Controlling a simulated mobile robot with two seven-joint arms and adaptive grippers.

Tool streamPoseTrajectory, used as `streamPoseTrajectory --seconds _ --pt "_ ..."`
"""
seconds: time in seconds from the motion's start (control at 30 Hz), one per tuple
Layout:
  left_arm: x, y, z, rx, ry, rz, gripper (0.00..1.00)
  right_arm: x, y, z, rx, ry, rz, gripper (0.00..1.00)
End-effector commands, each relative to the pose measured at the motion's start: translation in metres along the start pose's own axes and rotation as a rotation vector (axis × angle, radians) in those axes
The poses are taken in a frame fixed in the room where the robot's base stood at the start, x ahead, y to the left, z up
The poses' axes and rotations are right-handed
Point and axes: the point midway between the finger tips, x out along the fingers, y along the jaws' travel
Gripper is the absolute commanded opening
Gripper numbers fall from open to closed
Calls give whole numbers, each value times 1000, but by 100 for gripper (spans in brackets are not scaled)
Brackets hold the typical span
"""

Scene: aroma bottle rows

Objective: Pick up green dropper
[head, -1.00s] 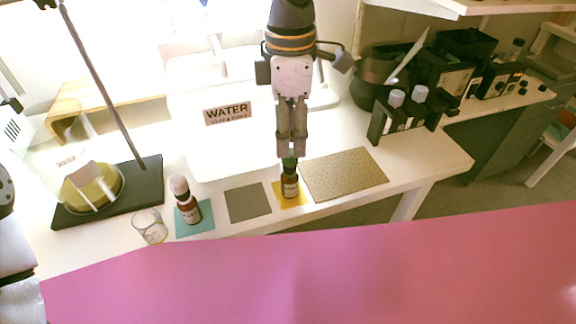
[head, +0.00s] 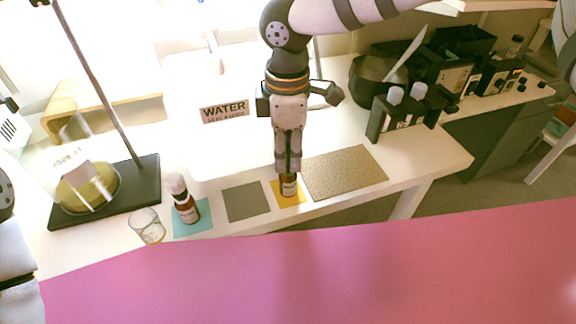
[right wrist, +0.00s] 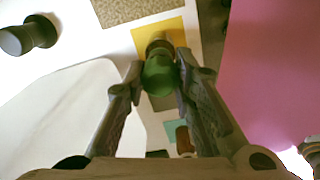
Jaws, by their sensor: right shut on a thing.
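The green dropper (right wrist: 160,77) is a rounded green bulb between my right gripper's fingertips in the right wrist view. In the head view, the fingers hide it. My right gripper (head: 288,167) points down and is shut on the dropper. The brown bottle (head: 289,187) below it stands upright on the yellow mat (head: 278,194), directly under the fingers. I cannot tell whether the dropper is still seated in the bottle. My left gripper is not in view.
A bare grey mat (head: 246,202) lies between the bottles. A stand base (head: 135,184) is left. Dark bottles stand right.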

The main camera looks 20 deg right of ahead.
Motion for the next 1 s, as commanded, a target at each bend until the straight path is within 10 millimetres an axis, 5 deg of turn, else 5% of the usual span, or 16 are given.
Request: streamPoseTrajectory --seconds 0.23,0.63,1.0 --pt "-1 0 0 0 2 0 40 -6 1 0 0 0 3 18" --pt "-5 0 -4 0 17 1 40 -93 1 0 1 0 3 17" --pt "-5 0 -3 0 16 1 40 -100 0 0 0 0 -2 17"
